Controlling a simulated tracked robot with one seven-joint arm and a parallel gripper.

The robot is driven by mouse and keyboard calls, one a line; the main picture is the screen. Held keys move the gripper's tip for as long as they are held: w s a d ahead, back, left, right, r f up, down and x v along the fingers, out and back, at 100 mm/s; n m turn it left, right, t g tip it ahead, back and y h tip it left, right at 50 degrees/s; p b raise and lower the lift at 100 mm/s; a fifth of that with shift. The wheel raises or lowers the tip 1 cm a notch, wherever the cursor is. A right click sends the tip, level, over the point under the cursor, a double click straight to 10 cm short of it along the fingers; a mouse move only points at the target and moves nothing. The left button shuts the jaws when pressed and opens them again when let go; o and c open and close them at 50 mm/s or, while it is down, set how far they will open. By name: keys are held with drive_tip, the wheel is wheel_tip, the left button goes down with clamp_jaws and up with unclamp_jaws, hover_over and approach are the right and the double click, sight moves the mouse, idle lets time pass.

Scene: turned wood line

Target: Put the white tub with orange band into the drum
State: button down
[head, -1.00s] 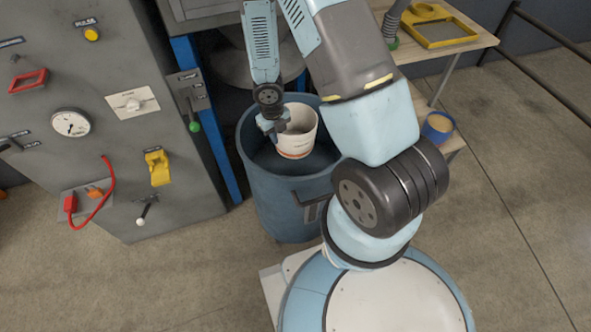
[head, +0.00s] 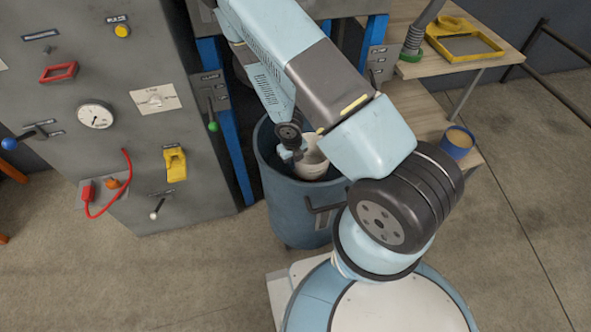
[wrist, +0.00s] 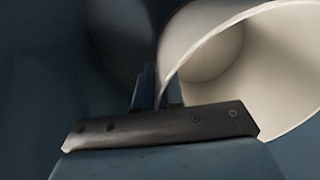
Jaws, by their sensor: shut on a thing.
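The white tub (head: 312,165) is in the mouth of the blue drum (head: 295,212), partly hidden by my arm and the drum's rim. Its orange band does not show now. My gripper (head: 294,155) is shut on the tub's wall at its left side, within the drum's opening. In the wrist view the jaws (wrist: 158,90) pinch the tub's pale rim (wrist: 215,30), and the open inside of the tub fills the right side. Dark blue drum wall lies around it. Whether the tub touches the drum floor is hidden.
A grey machine panel (head: 110,170) with a gauge, levers and a red cable stands to the left. A wooden bench (head: 480,60) with a yellow frame is at the back right. A blue pot (head: 457,145) sits on a lower shelf. Floor to the right is clear.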

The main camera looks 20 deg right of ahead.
drive_tip(key=shift+f, duration=2.35)
drive_tip(key=c, duration=1.3)
unclamp_jaws()
drive_tip(key=shift+o, duration=0.2)
wheel_tip(320, 180, up, 12)
drive_tip(key=shift+a, duration=0.35)
